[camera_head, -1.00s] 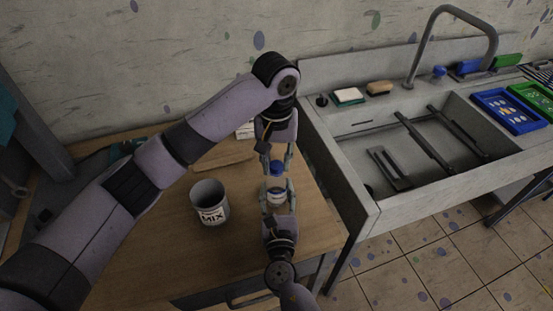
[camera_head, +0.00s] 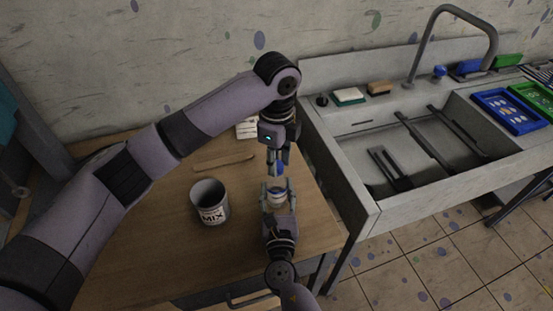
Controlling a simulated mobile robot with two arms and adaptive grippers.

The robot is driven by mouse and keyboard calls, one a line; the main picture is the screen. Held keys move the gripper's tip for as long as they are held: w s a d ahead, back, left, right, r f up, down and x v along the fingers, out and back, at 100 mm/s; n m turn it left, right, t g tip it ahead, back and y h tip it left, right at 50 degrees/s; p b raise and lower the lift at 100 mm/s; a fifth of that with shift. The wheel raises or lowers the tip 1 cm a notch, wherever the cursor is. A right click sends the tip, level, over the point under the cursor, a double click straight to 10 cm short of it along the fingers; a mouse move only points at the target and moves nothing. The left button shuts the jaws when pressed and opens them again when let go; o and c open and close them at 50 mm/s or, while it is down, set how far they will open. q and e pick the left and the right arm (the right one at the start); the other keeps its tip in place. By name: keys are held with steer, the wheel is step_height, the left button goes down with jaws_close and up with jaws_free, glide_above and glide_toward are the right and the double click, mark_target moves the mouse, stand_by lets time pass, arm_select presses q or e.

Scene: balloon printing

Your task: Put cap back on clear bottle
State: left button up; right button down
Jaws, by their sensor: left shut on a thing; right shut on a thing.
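A small clear bottle (camera_head: 278,199) with a pale label stands upright over the front right part of the wooden table. My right gripper (camera_head: 276,190) comes from the bottom and is shut on the bottle's sides. My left gripper (camera_head: 277,167) points down from above and is shut on the small blue cap (camera_head: 278,171). The cap is just above the bottle's mouth in the picture. The fingers partly hide the cap and the bottle's neck, so I cannot tell whether they touch.
A grey can marked MIX (camera_head: 211,208) stands left of the bottle on the wooden table (camera_head: 165,240). A flat wooden stick (camera_head: 224,161) lies behind it. A sink (camera_head: 365,175) is at the right, with blue (camera_head: 506,112) and green trays beside it.

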arm_select(q)
steer(key=m, duration=0.7)
steer(key=shift+m, duration=0.4)
steer(key=m, duration=0.7)
steer(key=o, duration=0.8)
step_height(320, 180, up, 12)
